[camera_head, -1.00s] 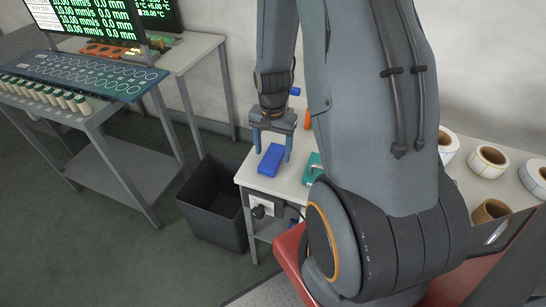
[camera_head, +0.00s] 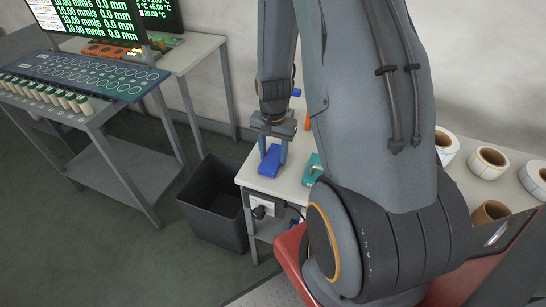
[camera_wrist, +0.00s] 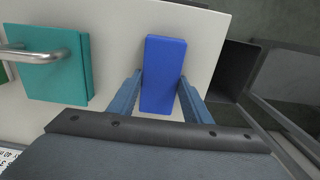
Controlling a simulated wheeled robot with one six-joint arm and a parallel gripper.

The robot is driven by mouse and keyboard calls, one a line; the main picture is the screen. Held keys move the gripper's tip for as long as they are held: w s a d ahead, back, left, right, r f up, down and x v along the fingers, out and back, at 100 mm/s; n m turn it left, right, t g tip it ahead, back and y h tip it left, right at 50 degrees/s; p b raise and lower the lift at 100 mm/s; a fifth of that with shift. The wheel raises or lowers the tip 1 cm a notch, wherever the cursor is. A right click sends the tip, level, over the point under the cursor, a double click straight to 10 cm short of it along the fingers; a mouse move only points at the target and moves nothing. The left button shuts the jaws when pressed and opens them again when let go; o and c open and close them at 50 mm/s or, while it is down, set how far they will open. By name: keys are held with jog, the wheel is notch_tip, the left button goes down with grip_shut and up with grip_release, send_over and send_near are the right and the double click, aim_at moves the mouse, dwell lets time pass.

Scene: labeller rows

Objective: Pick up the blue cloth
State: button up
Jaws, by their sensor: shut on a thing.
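The blue cloth (camera_head: 269,160) is a folded blue block shape near the left end of the white table. My gripper (camera_head: 273,152) is over it, pointing down, with its two fingers on either side. In the wrist view the blue cloth (camera_wrist: 163,72) lies between the fingertips of my gripper (camera_wrist: 160,84), which is shut on it. The far part of the cloth extends beyond the fingers. I cannot tell whether the cloth is clear of the table top.
A teal block with a metal handle (camera_wrist: 60,65) sits beside the cloth on the white table (camera_head: 255,183). A dark bin (camera_head: 212,205) stands on the floor to the left. Label rolls (camera_head: 487,162) are at the right. A blue panel (camera_head: 85,75) lies on the left table.

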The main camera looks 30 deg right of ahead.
aim_at(274, 157)
jog(key=shift+r, duration=0.1)
notch_tip(274, 157, up, 10)
jog(key=b, duration=0.2)
dwell(0.4)
